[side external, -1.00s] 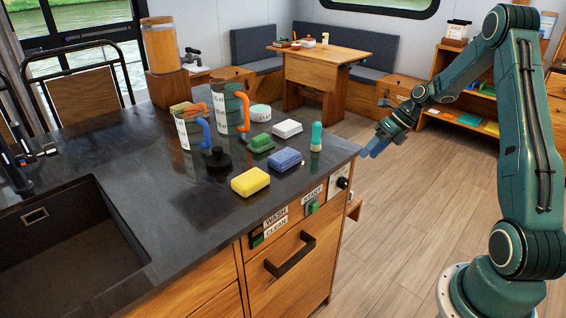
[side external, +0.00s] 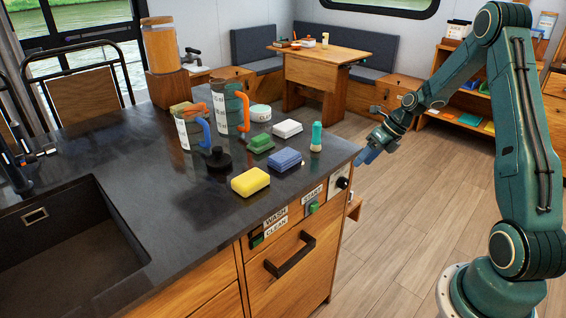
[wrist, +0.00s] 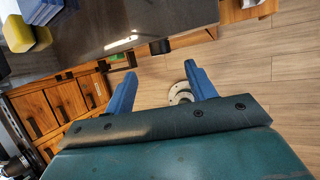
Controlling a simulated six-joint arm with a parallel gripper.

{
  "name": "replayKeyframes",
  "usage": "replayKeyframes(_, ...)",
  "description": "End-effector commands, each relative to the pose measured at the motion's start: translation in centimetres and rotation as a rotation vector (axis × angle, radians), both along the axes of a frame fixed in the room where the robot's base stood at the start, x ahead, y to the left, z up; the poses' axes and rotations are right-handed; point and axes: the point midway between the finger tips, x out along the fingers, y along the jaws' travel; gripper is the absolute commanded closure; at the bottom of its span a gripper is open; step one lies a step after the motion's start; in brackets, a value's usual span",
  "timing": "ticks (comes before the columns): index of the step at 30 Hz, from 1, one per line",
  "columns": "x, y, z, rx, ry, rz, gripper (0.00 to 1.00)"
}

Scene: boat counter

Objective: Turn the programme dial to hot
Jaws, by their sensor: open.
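The programme dial is a black knob (side external: 342,183) on a pale plate at the right end of the counter's front panel. Its setting is too small to read. In the wrist view the dark knob (wrist: 159,47) sticks out from the counter edge. My gripper (side external: 366,157) is just off the counter's right corner, near the dial and apart from it. In the wrist view its two blue fingers are spread wide and empty, with the knob ahead of the gap between them (wrist: 160,76).
Beside the dial are a green START switch (side external: 313,207) and a WASH/CLEAN switch (side external: 257,240). On the counter (side external: 130,170) stand a yellow sponge (side external: 250,181), a blue sponge (side external: 284,159), a teal-topped bottle (side external: 316,137) and jugs. A drawer handle (side external: 290,255) projects below. The floor to the right is clear.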

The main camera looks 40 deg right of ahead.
Motion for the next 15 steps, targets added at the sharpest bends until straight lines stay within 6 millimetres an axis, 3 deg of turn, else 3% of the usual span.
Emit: replayKeyframes(15, 2.9, 2.5, -6.6, 0.001, 0.001, 0.002, 0.44)
